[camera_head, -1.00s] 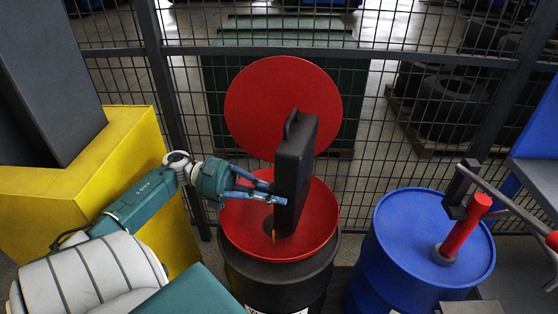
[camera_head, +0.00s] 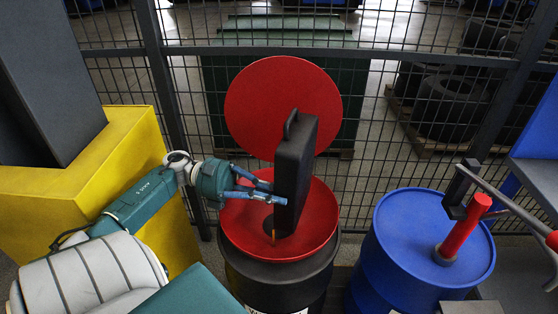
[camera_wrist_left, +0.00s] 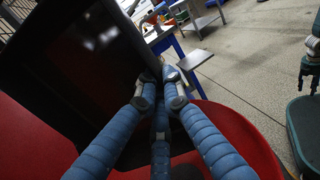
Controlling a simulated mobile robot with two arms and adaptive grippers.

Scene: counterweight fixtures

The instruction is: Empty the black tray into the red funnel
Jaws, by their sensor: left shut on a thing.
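The black tray (camera_head: 294,170) stands on edge, nearly upright, above the red funnel (camera_head: 315,215). My left gripper (camera_head: 280,194) is shut on the tray's edge from the left. In the left wrist view the blue fingers (camera_wrist_left: 160,90) meet at the tray's edge, and the tray's dark face (camera_wrist_left: 90,50) fills the upper left. The funnel (camera_wrist_left: 250,130) lies below. The tray hides part of the bowl, and I cannot see inside the tray.
The funnel sits on a black drum (camera_head: 280,285), its round red lid (camera_head: 283,105) raised behind. A blue drum (camera_head: 410,250) with a red post (camera_head: 462,232) stands to the right. A yellow block (camera_head: 120,165) is at the left, and a mesh fence (camera_head: 380,130) behind.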

